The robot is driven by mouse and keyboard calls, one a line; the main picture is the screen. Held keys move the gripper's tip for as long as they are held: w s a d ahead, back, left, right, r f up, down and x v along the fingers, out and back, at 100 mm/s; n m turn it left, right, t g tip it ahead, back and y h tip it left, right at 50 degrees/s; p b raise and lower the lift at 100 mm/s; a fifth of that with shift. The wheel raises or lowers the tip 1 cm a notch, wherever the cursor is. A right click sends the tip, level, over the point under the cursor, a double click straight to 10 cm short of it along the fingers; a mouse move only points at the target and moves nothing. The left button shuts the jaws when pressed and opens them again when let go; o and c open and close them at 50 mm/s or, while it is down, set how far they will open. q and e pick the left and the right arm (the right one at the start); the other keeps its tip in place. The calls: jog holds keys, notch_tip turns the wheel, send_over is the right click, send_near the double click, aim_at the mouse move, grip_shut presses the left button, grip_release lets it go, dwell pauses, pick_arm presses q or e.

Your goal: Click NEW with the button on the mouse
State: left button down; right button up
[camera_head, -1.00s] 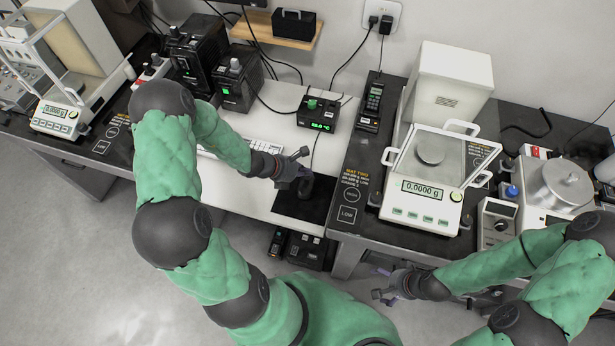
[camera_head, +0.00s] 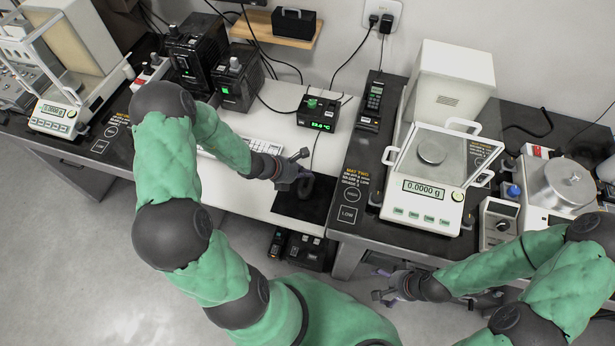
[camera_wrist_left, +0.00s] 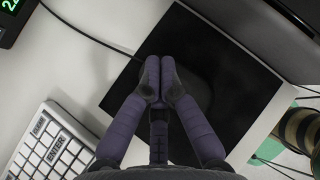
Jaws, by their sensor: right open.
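The dark mouse (camera_head: 308,188) lies on a black mouse pad (camera_head: 290,207) on the white middle desk. My left gripper (camera_head: 303,170) is over the mouse and partly hides it. In the left wrist view, its purple fingertips (camera_wrist_left: 160,78) are together, with nothing seen between them, and the dark mouse (camera_wrist_left: 196,88) shows behind them, hard to tell from the pad. Whether the fingertips touch the mouse cannot be told. My right gripper (camera_head: 382,285) is open and empty in front of the right table. The NEW button is not seen in either view.
A white keyboard (camera_wrist_left: 50,148) lies beside the pad, partly behind my left arm. A box with a green display (camera_head: 318,113) stands behind the mouse, its cable nearby. The right table holds a balance (camera_head: 424,190) reading 0.0000 g.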

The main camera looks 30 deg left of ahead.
pick_arm(q)
jog(key=shift+f, duration=0.2)
jog(key=shift+r, duration=0.15)
dwell(0.5)
jog(key=shift+r+p, duration=0.45)
jog(key=shift+r, duration=0.15)
jog(key=shift+r, duration=0.1)
notch_tip(320, 180, up, 5)
jog(key=p, duration=0.4)
dwell(0.9)
